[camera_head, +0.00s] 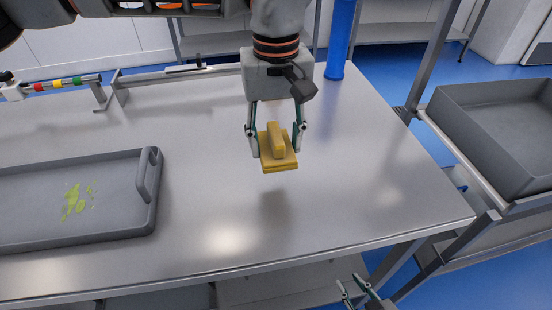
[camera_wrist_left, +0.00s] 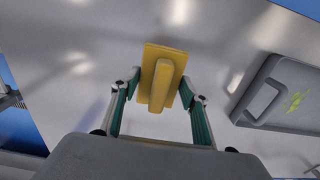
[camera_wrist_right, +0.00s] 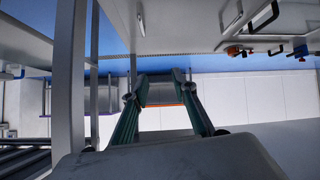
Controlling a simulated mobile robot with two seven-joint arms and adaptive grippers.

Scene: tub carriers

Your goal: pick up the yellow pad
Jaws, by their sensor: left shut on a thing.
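The yellow pad (camera_head: 280,161) is a flat square with a raised bar-shaped grip on top. My left gripper (camera_head: 277,140) is shut on the pad, with one finger on each side of it. The pad hangs above the grey table (camera_head: 340,190), and a shadow shows on the table below it. In the left wrist view the pad (camera_wrist_left: 162,77) sits between the fingertips of the left gripper (camera_wrist_left: 160,90). My right gripper (camera_head: 360,288) shows at the bottom edge of the head view, below the table's front edge. In the right wrist view its fingers (camera_wrist_right: 155,90) stand apart with nothing between them.
A grey tray (camera_head: 130,222) with a handle and greenish-yellow smears inside stands at the left of the table. A blue cylinder (camera_head: 340,40) stands at the back. A deep grey tub (camera_head: 500,190) rests on a metal frame at the right. The table's middle is clear.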

